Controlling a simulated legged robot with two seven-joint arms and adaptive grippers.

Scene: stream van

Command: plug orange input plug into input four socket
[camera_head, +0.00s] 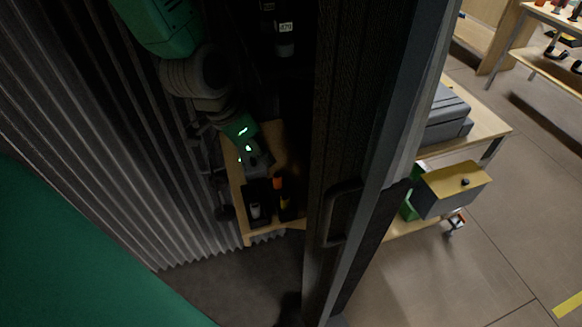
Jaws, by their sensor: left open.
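My left arm comes in from the upper left, inside the dark space behind the black door. My left gripper (256,166) is over a narrow wooden shelf (237,195), open, its fingers dark and hard to make out. A small orange-topped item (278,183) stands on the shelf just below and right of the gripper, apart from it as far as I can see. I cannot tell whether it is the orange input plug. No input four socket can be made out in the shadow. My right gripper is not in view.
A black door (345,130) with a handle (340,215) stands close on the right. A pale-topped cylinder (255,210) sits in a black holder on the shelf. Ribbed grey wall is at left. Beyond the door are a wooden cart (490,124), a grey case (447,115) and a yellow-topped box (455,187).

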